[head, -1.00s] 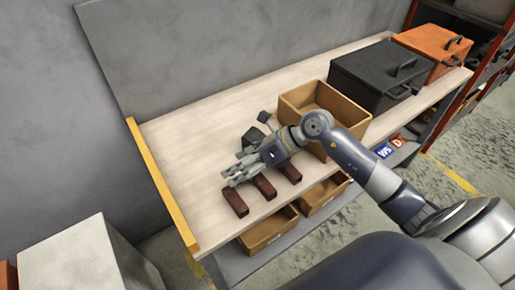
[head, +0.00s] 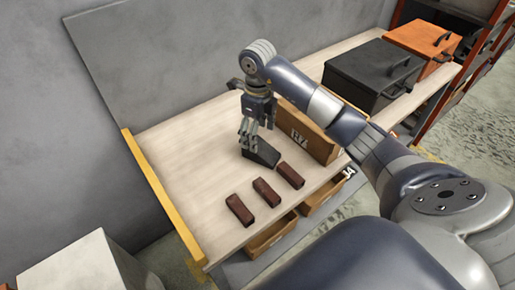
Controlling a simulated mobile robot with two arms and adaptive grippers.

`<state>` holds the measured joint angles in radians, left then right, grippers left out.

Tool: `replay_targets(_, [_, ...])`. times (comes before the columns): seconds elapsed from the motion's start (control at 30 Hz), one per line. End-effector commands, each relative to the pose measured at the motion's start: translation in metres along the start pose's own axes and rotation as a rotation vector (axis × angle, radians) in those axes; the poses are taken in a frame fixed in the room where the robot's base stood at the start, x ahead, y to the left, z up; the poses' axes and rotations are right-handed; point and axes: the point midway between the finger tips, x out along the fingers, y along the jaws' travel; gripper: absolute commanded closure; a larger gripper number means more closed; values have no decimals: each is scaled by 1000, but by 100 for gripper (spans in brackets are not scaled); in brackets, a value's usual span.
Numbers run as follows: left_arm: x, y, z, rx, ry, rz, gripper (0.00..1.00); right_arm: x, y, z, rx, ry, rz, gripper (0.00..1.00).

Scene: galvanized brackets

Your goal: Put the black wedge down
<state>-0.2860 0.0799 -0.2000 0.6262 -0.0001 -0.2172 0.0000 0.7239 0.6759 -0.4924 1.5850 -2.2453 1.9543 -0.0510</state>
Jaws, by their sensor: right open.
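The black wedge (head: 262,154) rests on the pale workbench top (head: 190,150), behind the row of brown bars. My right gripper (head: 248,135) points down just above the wedge's left end, with its fingers open. The fingertips are at or very near the wedge; I cannot tell whether they touch it. My left gripper is not in view.
Three dark brown bars (head: 267,192) lie in a row near the front edge. A cardboard bin (head: 308,134) stands right of the wedge, partly behind my arm. A black case (head: 372,76) and an orange case (head: 424,45) stand farther right. The bench's left part is clear.

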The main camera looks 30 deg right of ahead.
Motion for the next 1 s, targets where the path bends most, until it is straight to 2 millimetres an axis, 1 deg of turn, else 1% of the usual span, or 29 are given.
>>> replay_targets(0.03, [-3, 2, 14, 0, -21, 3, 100, 7, 1, 0, 1, 0, 3, 27])
replay_targets(0.1, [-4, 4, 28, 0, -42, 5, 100, 14, 0, 0, 1, -1, 2, 27])
replay_targets(0.17, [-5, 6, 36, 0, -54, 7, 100, 17, 0, 0, 0, -2, 1, 27])
replay_targets(0.23, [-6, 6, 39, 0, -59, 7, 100, 21, 0, 0, 0, -2, 2, 27])
replay_targets(0.37, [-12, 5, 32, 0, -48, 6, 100, 36, 0, -2, 0, 1, 4, 27])
replay_targets(0.5, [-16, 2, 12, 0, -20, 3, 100, 58, -1, -3, 0, -1, 5, 27])
replay_targets(0.6, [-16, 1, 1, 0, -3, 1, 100, 67, -2, -3, -1, -4, 3, 27])
replay_targets(0.7, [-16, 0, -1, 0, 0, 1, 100, 71, -3, -3, -1, -4, 1, 27])
replay_targets(0.87, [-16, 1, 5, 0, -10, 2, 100, 71, -3, -3, -1, -4, 0, 27])
replay_targets(0.9, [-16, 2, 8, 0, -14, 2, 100, 71, -3, -3, -1, -4, 0, 31])
replay_targets(0.97, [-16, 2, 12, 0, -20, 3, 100, 71, -3, -3, -1, -4, 0, 45])
replay_targets(1.0, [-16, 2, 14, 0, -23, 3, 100, 71, -3, -3, -1, -4, 0, 54])
